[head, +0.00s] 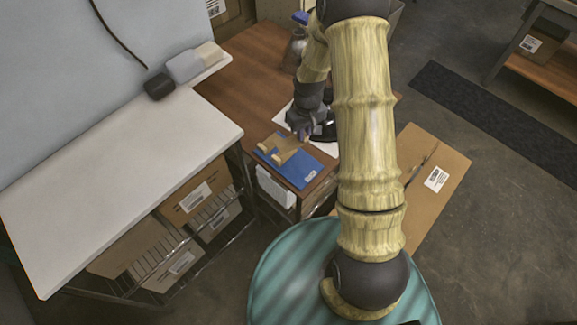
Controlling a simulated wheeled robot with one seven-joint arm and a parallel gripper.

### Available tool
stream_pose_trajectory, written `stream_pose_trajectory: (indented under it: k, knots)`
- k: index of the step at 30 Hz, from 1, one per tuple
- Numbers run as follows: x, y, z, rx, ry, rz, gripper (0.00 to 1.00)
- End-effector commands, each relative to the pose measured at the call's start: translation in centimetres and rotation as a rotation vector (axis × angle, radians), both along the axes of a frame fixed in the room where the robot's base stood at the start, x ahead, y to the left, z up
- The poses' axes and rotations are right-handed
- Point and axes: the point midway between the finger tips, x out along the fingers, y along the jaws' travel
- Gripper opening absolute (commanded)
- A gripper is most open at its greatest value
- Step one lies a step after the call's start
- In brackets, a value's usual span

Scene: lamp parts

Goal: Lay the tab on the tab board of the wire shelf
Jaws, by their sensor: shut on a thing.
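My gripper (302,132) is at the far edge of a blue board (301,172), pointing down, and is shut. A tan, flat piece (287,147), which looks like the tab, reaches from the fingertips over the board's far left part. I cannot tell whether it touches the board. Two small pale rounded pieces (264,147) show at its near left side. The blue board lies on a brown wooden top and carries a small white label. The fingertips are small and partly hidden by the gripper's body.
A long white table (120,170) stands at the left, with wire racks and cardboard boxes (192,195) under it. A dark round-based object (326,130) stands on a white sheet right behind my gripper. A flat carton (430,190) lies right of my arm.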

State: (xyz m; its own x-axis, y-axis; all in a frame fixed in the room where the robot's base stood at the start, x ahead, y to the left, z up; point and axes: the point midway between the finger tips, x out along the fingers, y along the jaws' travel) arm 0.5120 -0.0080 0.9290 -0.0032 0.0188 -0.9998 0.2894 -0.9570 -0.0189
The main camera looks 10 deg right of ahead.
Motion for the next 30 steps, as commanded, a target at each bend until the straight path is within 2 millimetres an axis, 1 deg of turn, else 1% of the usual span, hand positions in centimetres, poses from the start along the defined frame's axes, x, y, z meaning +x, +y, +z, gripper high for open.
stream_pose_trajectory:
  k: [1, 15, 21, 30]
  knots:
    - [0.2, -0.2, -1.4, 0.000, -0.004, 0.024, 0.00]
    - [0.8, -1.6, -4.3, -0.013, -0.006, 0.273, 0.00]
    - [0.8, -1.9, -4.3, -0.019, -0.004, 0.331, 0.00]
    - [0.7, -2.0, -4.0, -0.020, -0.003, 0.335, 0.00]
